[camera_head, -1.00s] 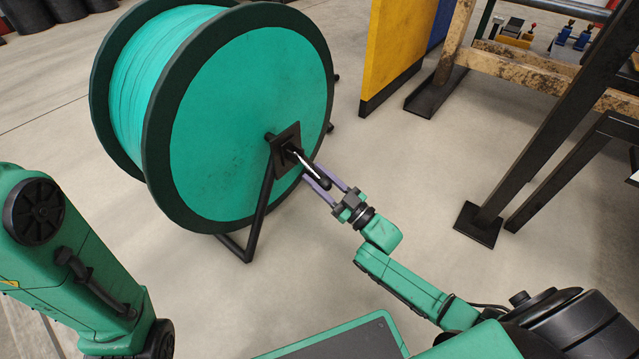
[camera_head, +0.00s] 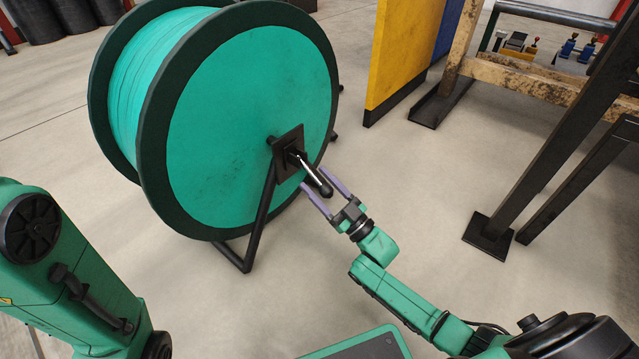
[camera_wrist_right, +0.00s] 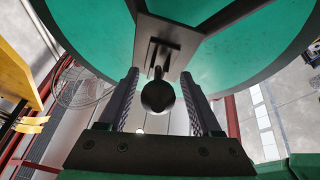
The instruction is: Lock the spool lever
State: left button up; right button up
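The large green spool (camera_head: 235,115) with dark rims stands on a black frame (camera_head: 258,222). Its lever (camera_head: 313,175), a metal rod with a black knob end, sticks out from a dark square plate (camera_head: 288,150) at the spool's centre, pointing down to the right. My right gripper (camera_head: 318,188) is open, with its two purple-grey fingers on either side of the lever's end. In the right wrist view, the black knob (camera_wrist_right: 158,96) sits between the open fingers (camera_wrist_right: 160,100), with gaps on both sides. My left gripper is out of view; only my left arm shows.
A yellow panel (camera_head: 400,50) and a blue one stand behind on the right. A rack with dark metal legs (camera_head: 490,232) and wooden beams stands at the right. The floor between spool and rack is clear.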

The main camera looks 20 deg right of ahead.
jog(key=p+v, duration=0.3)
jog(key=v, duration=1.1)
jog(key=shift+s+d, duration=0.2)
jog(key=shift+f, duration=0.15)
